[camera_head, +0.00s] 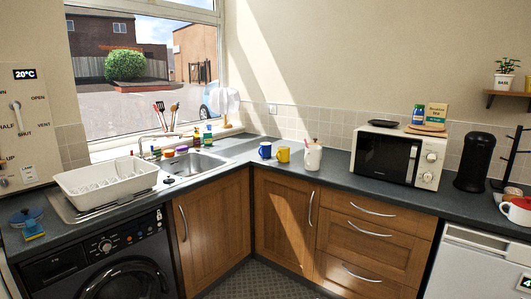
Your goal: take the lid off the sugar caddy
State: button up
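A small white canister (313,157) stands upright on the dark worktop near the corner, left of the microwave. It is the likeliest sugar caddy, but I cannot read any label on it. A brownish knob or lid top (314,141) shows at its top, and the lid seems to be on. My gripper is not in view, so its state and its distance from the canister do not show.
A yellow mug (283,155) and a blue mug (265,150) stand close left of the canister. The microwave (386,158) stands to its right. Worktop (300,172) in front of it is clear. A white dish rack (105,181) is left of the sink (195,163).

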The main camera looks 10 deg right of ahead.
aim_at(313, 142)
jog(key=z, duration=0.4)
jog(key=i+j, duration=0.1)
jog(key=i, duration=0.3)
jog(key=i+j, duration=0.15)
jog(key=i, duration=0.25)
jog(key=i+j+z, duration=0.1)
jog(key=i, duration=0.3)
jog(key=l+u, duration=0.25)
jog(key=l, duration=0.6)
jog(key=l+u, duration=0.25)
jog(key=l, duration=0.6)
jog(key=k, duration=0.05)
